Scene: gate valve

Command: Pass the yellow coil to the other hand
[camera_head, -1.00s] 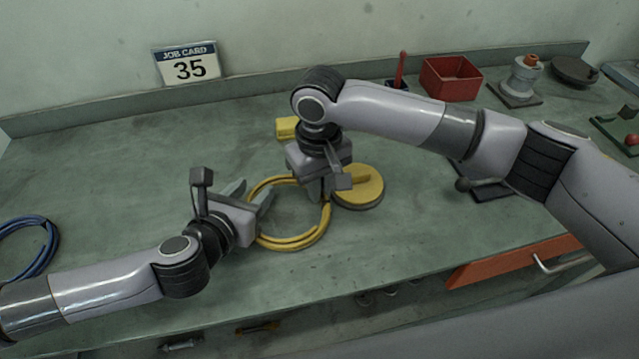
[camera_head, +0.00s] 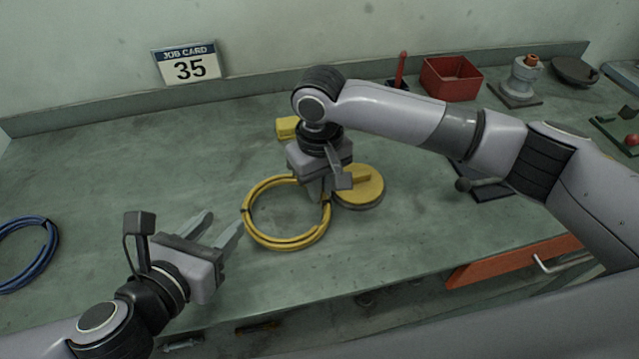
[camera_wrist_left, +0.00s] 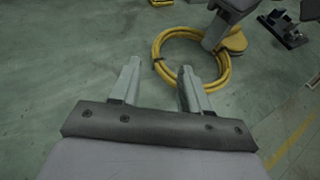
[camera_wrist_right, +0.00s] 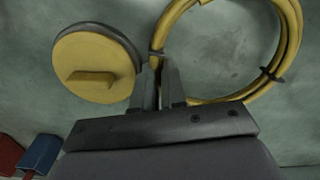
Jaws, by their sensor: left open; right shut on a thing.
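The yellow coil (camera_head: 262,244) is a ring of hose or cable with dark ties, over the middle of the bench. My right gripper (camera_head: 325,196) is shut on the coil's right side; the right wrist view shows the coil (camera_wrist_right: 290,40) between its fingers (camera_wrist_right: 165,80). My left gripper (camera_head: 222,226) is open and empty, to the left of the coil and apart from it. In the left wrist view the coil (camera_wrist_left: 158,45) lies beyond the open fingers (camera_wrist_left: 158,75). I cannot tell whether the coil touches the bench.
A round yellow-topped disc (camera_head: 365,190) sits right beside my right gripper. A yellow block (camera_head: 287,128) lies behind it. A blue coil (camera_head: 45,255) is at far left, a red bin (camera_head: 450,78) at the back right. The bench (camera_head: 120,160) left of centre is clear.

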